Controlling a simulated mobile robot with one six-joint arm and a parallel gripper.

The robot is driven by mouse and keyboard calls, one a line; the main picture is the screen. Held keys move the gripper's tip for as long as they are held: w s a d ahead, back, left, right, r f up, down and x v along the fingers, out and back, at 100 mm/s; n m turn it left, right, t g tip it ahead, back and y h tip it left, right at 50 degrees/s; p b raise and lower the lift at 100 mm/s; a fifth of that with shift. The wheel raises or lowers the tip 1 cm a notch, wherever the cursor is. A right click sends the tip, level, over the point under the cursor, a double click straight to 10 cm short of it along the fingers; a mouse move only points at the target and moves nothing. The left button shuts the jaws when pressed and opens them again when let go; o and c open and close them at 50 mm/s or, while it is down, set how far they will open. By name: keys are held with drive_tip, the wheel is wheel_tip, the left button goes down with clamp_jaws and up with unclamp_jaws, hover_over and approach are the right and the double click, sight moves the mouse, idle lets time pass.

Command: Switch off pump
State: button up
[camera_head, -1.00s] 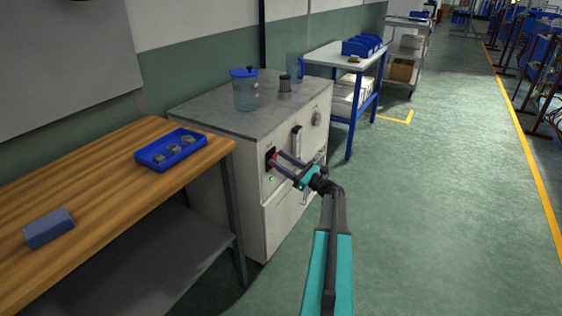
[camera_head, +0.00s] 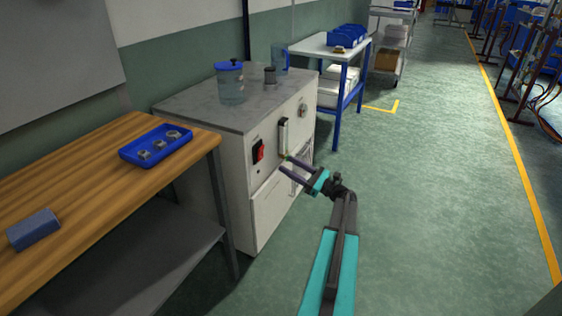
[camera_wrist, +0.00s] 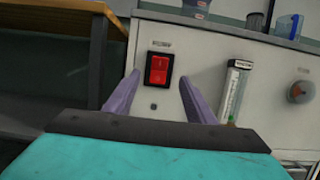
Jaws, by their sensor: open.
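The red rocker switch (camera_head: 258,151) sits in a black frame on the front of the white cabinet (camera_head: 228,170). In the wrist view the switch (camera_wrist: 159,70) shows plainly between my fingers, with a label above it. A small round indicator (camera_wrist: 153,105) below it looks dark. My gripper (camera_head: 284,164) is open and empty, in front of the cabinet and apart from the switch. Which half of the rocker is pressed in, I cannot tell surely.
A flow meter tube (camera_wrist: 235,90) and a round knob (camera_wrist: 300,91) are right of the switch. A blue-lidded jar (camera_head: 230,84) stands on the cabinet. A wooden bench (camera_head: 95,180) with a blue tray (camera_head: 128,154) is at left. The floor at right is clear.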

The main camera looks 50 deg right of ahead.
drive_tip(key=v, duration=0.3)
drive_tip(key=shift+f, duration=0.1)
idle(0.5)
